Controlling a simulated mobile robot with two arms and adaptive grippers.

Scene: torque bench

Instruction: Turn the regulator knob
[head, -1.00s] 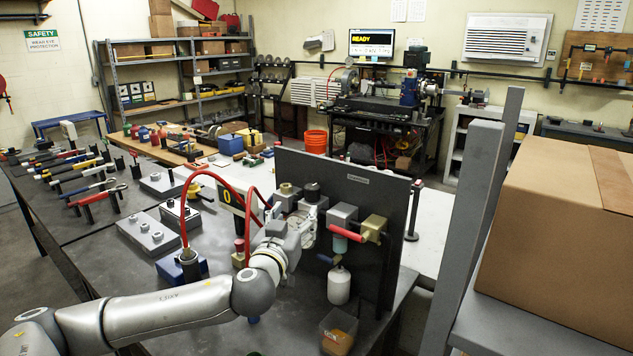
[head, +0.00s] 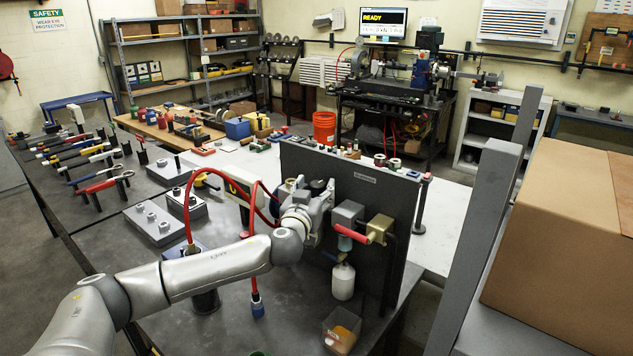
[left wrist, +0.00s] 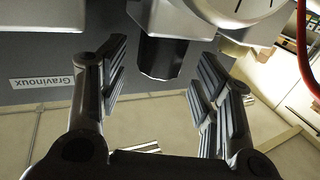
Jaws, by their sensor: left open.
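The regulator knob (left wrist: 163,57) is a dark ribbed cylinder under a light grey body in the left wrist view. That view shows the panel's label upside down. My left gripper (left wrist: 157,84) is open, with one ridged finger on each side of the knob and visible gaps between. I see no clear contact. In the head view, my left gripper (head: 313,206) is at the left part of the dark upright panel (head: 378,190), by the regulator, and its fingers are mostly hidden. My right gripper is not in view.
A red-handled valve (head: 352,233) and a white bowl (head: 343,281) are right of the gripper. A red hose (head: 188,205) arches beside my arm. A clear bin (head: 341,331) stands at the front. A cardboard box (head: 565,245) and grey post fill the right.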

